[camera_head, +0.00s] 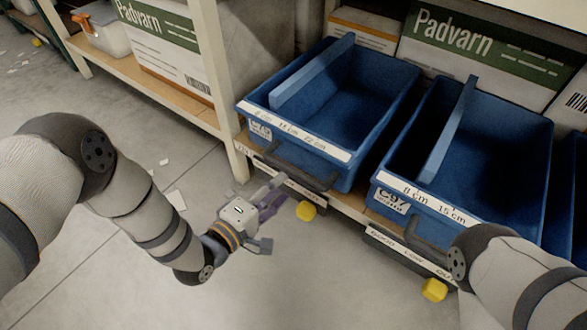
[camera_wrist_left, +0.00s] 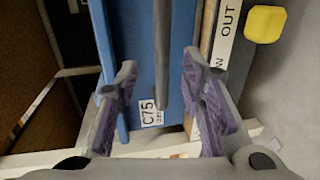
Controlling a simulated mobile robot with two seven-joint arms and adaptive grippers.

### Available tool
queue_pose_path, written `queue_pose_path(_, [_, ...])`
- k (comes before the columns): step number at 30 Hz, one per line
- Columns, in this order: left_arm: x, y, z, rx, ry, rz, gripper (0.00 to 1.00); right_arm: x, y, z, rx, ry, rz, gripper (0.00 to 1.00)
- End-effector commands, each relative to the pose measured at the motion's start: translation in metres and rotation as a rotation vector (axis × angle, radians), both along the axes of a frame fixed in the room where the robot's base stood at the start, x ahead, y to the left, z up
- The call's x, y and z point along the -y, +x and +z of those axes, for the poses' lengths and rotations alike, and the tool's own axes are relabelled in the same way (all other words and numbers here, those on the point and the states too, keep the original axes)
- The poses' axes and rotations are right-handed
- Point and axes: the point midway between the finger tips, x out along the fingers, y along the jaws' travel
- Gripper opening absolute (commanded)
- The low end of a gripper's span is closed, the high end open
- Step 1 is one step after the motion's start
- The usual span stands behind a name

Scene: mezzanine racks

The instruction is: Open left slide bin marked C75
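In the left wrist view the C75 label (camera_wrist_left: 151,108) and the grey handle (camera_wrist_left: 161,50) show between my fingers. My left gripper (camera_head: 274,212) is open and empty, in front of and below the bin's front in the head view. It also shows in the left wrist view (camera_wrist_left: 159,68). I cannot tell whether a finger touches the handle. My right gripper is not in view.
A second blue bin marked C97 (camera_head: 500,130) stands to the right, near my right arm. Yellow blocks (camera_head: 306,210) and (camera_head: 434,290) sit at the shelf's front edge. A pale rack post (camera_head: 212,75) stands left of the C75 bin. The floor in front is mostly clear.

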Motion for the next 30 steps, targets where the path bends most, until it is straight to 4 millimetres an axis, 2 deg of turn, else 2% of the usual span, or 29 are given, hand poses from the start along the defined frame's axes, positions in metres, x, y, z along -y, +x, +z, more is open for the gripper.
queue_pose_path(1, [0.009,0.01,-0.01,-0.002,-0.001,-0.002,0.36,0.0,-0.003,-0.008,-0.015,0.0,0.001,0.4])
queue_pose_path(6, [0.03,0.04,-0.017,-0.003,-0.001,-0.001,0.36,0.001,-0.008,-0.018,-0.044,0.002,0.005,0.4])
queue_pose_path(9, [0.038,0.051,-0.018,-0.004,0.001,-0.001,0.36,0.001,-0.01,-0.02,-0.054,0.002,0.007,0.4])
queue_pose_path(19, [0.042,0.058,-0.016,-0.003,0.001,0.001,0.36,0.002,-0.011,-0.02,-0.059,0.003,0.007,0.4])
queue_pose_path(20, [0.042,0.058,-0.016,-0.003,0.001,0.001,0.34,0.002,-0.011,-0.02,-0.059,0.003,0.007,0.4])
queue_pose_path(24, [0.042,0.058,-0.016,-0.003,0.001,0.001,0.02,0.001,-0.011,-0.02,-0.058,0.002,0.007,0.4])
queue_pose_path(25, [0.042,0.058,-0.016,-0.003,0.001,0.001,0.0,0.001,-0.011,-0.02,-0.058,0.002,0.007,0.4])
queue_pose_path(30, [0.042,0.058,-0.016,-0.003,0.001,0.001,0.0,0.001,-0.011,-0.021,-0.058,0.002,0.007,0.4])
